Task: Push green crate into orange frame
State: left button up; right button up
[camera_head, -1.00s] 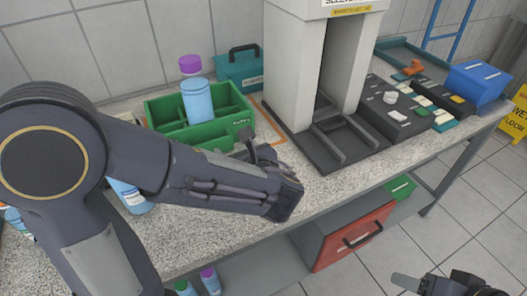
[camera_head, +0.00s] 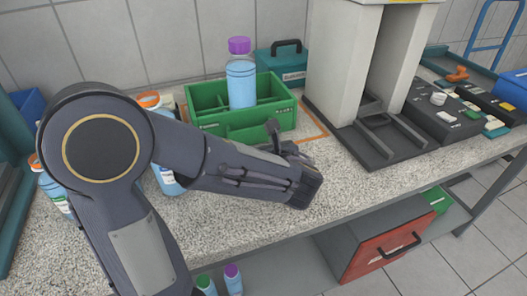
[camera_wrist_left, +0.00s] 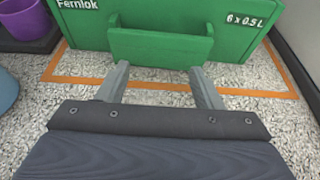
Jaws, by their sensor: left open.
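The green crate (camera_head: 245,130) stands on the speckled bench, with a purple-capped bottle of blue liquid (camera_head: 241,82) upright in it. The orange frame (camera_head: 318,128) is a line on the bench, seen right of the crate; in the left wrist view its front line (camera_wrist_left: 160,85) runs in front of the crate wall (camera_wrist_left: 75,28). My left gripper (camera_head: 283,142) is at the crate's front side. In the left wrist view its fingers (camera_wrist_left: 162,86) are apart and empty, tips close to the crate's protruding green handle (camera_wrist_left: 160,48); contact is unclear. My right gripper is not in view.
A teal case (camera_head: 282,65) stands behind the crate. A grey-white machine (camera_head: 345,60) stands to the right. An orange-capped bottle (camera_head: 150,100) is partly hidden behind my left arm. The bench front (camera_head: 350,190) is clear.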

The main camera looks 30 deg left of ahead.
aim_at(253, 133)
pick_arm(q)
jog(key=shift+w+a, duration=0.9)
jog(key=shift+a, duration=0.2)
jog(key=shift+w+a, duration=0.55)
jog(key=shift+a, duration=0.1)
jog(key=shift+s+d+r+p, duration=0.1)
jog(key=shift+d+r+p, duration=0.15)
jog(key=shift+p, duration=0.1)
jog(key=p+v, duration=0.2)
jog(key=v, duration=0.1)
jog(key=r+p+v, duration=0.1)
jog(key=p+v, duration=0.1)
jog(key=v, duration=0.2)
jog(key=shift+a, duration=0.25)
jog(key=shift+d+r, duration=0.1)
jog(key=shift+d, duration=0.1)
